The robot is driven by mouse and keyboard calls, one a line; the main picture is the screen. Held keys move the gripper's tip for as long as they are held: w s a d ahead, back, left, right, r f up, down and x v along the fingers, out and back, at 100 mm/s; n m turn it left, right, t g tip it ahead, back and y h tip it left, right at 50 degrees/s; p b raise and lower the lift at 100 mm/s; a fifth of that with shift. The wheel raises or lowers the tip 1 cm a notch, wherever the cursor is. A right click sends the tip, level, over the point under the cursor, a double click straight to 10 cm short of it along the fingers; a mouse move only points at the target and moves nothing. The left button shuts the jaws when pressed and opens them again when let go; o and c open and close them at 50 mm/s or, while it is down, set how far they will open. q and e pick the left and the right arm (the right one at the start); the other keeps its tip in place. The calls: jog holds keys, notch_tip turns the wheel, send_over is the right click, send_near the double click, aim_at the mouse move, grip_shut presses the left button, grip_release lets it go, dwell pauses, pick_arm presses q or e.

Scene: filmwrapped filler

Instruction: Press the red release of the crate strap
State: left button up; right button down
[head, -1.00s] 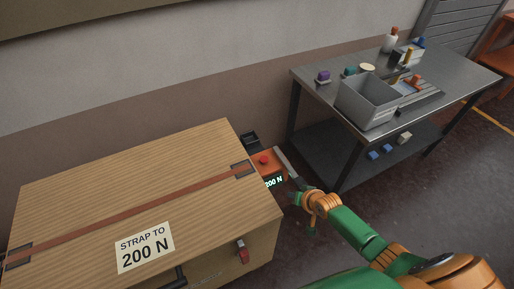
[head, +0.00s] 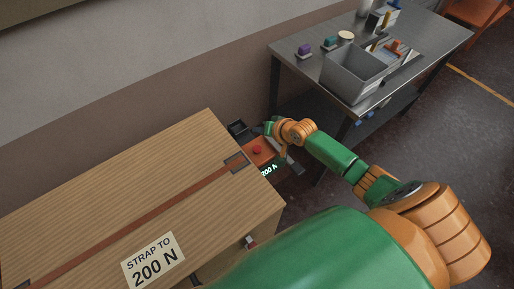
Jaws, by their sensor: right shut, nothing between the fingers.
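The red release (head: 257,150) is a small round red button on the orange strap tensioner (head: 262,159) at the crate's right end. The orange-brown strap (head: 150,216) lies flat across the top of the wooden crate (head: 110,190). My right gripper (head: 270,128) is shut and empty, small in the view, just behind and right of the red release. It looks apart from the button; its exact height is hard to tell. My left gripper is out of view.
A label (head: 153,262) on the crate reads STRAP TO 200 N. A metal table (head: 310,68) at the back right holds a grey bin (head: 352,76) and several small items. The wall (head: 130,100) runs close behind the crate. Floor is open at the right.

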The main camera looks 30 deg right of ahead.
jog(key=b, duration=0.8)
send_over(256, 148)
jog(key=s, duration=0.2)
notch_tip(256, 148, down, 8)
jog(key=shift+w+d+r, duration=0.1)
jog(key=shift+w+d, duration=0.05)
jog(key=shift+f, duration=0.45)
dwell(0.6)
jog(key=shift+f, duration=0.4)
jog(key=shift+f+b, duration=0.95)
dwell(0.7)
jog(key=shift+r, duration=0.1)
jog(key=shift+r+p, duration=1.3)
jog(key=shift+p, duration=0.1)
